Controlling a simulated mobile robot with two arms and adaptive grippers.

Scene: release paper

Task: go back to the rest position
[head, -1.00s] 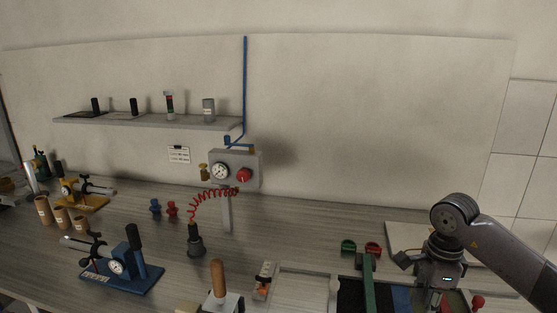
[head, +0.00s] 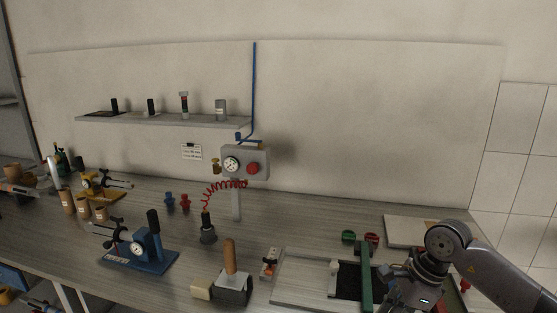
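My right arm comes in from the right edge of the head view. Its gripper (head: 393,275) is low at the right, over or beside the tray area near the green bar. The wrist and the lower picture edge hide much of the fingers, so I cannot see whether they are open or shut, or whether they hold anything.
A green bar (head: 366,276) stands along the tray (head: 300,281) beside my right gripper. A pale board (head: 405,229) lies behind it. A wooden-handled block (head: 231,287), a blue gauge stand (head: 150,262) and a gauge box (head: 246,162) stand further left. The mid-bench has clear room.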

